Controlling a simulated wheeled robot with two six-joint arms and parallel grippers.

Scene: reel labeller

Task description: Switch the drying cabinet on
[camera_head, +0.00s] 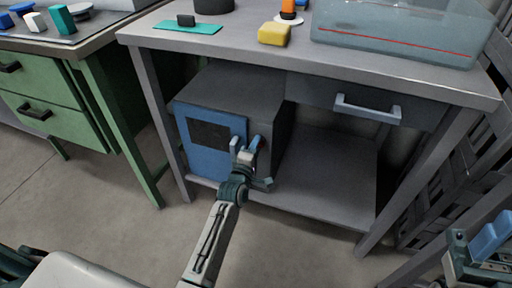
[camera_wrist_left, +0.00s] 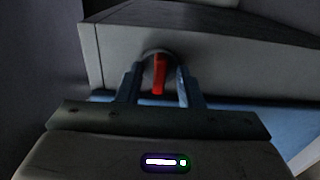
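The drying cabinet (camera_head: 235,88) is a dark grey box with a blue door (camera_head: 205,150) and a dark window, standing on the shelf under the grey table. My left gripper (camera_head: 245,146) is at the right part of its front, hiding what is behind it. In the left wrist view, a round dark knob with a red bar (camera_wrist_left: 158,76) is on the grey front panel (camera_wrist_left: 215,60). The bar looks upright. The open blue fingers of my left gripper (camera_wrist_left: 160,77) stand on either side of it, with gaps visible. My right gripper (camera_head: 484,245) is at the lower right, partly cut off.
The table (camera_head: 225,48) above carries a teal mat (camera_head: 188,27), a yellow block (camera_head: 274,33) and a clear bin (camera_head: 400,35). A drawer handle (camera_head: 367,108) sticks out under the tabletop. The shelf (camera_head: 330,175) right of the cabinet is bare. A green drawer unit (camera_head: 45,90) stands left.

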